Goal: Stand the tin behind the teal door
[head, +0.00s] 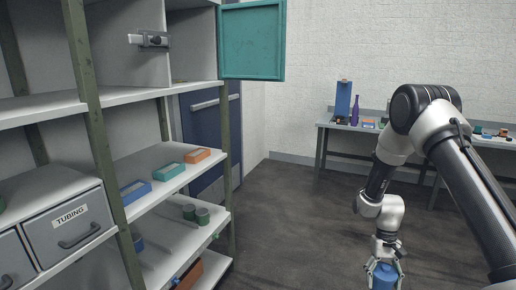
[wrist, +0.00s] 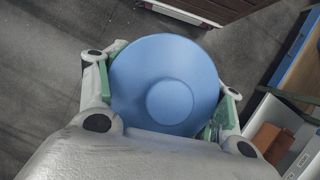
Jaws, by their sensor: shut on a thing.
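The teal door (head: 252,40) stands open at the upper right end of the shelf unit in the head view. The space beside it, on the upper shelf, is partly visible. My gripper (head: 384,272) is low at the lower right of the head view, shut on a blue round tin (head: 384,279). The tin's lower part is hidden.
The shelf unit (head: 150,95) has olive posts (head: 90,90), a metal latch (head: 150,40), grey drawers (head: 70,222) and small coloured boxes (head: 170,171). A workbench (head: 345,126) with a purple bottle (head: 355,110) stands at the back wall. The floor (head: 285,225) between is clear.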

